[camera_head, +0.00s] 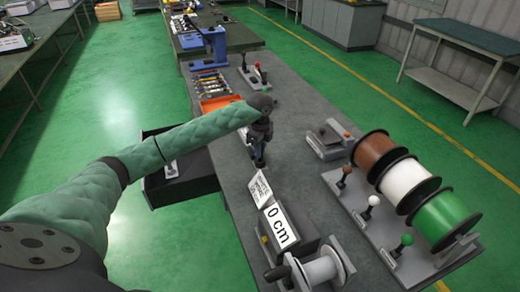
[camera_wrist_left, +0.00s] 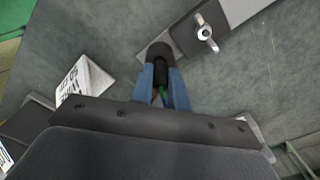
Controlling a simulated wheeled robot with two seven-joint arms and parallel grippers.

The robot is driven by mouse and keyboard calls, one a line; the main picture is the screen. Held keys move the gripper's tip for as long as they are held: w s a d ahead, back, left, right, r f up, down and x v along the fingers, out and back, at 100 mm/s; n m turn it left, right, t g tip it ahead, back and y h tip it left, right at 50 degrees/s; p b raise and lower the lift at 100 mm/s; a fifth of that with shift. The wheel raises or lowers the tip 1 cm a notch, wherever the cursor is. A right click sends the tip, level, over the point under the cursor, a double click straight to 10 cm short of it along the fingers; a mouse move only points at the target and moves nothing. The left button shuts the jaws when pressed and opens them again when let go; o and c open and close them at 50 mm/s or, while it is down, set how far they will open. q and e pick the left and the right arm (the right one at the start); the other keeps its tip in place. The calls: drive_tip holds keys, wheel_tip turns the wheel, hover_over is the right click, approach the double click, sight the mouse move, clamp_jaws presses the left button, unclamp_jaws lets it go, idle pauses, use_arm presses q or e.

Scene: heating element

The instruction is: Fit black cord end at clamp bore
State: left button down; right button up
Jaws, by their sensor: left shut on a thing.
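My left gripper (camera_head: 260,158) points down over the grey bench in the head view, under my green-sleeved arm. In the left wrist view its blue fingers (camera_wrist_left: 161,84) are shut on a dark thing (camera_wrist_left: 160,64), with a bit of green between them. It looks like the black cord end, but its shape is partly hidden by the fingers. A dark block with a metal wing screw (camera_wrist_left: 205,32) sits on a grey plate just up and right of the fingertips; it may be the clamp. Its bore cannot be made out. My right gripper is not in view.
Brown, white and green spools (camera_head: 407,185) stand on a rack at the right. A "0 cm" sign (camera_head: 280,226) and a small white spool (camera_head: 320,270) stand at the near end. A grey fixture (camera_head: 330,138) and an orange tray (camera_head: 220,103) are farther back.

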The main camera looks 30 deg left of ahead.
use_arm(q)
drive_tip(key=shift+f+b, duration=0.45)
drive_tip(key=shift+f, duration=0.35)
drive_tip(key=c, duration=1.3)
unclamp_jaws()
drive_tip(key=shift+r, duration=0.1)
wheel_tip(320, 180, up, 6)
drive_tip(key=b, duration=0.2)
drive_tip(key=shift+r+b, duration=0.15)
drive_tip(key=shift+b, duration=0.15)
drive_tip(key=shift+r, duration=0.65)
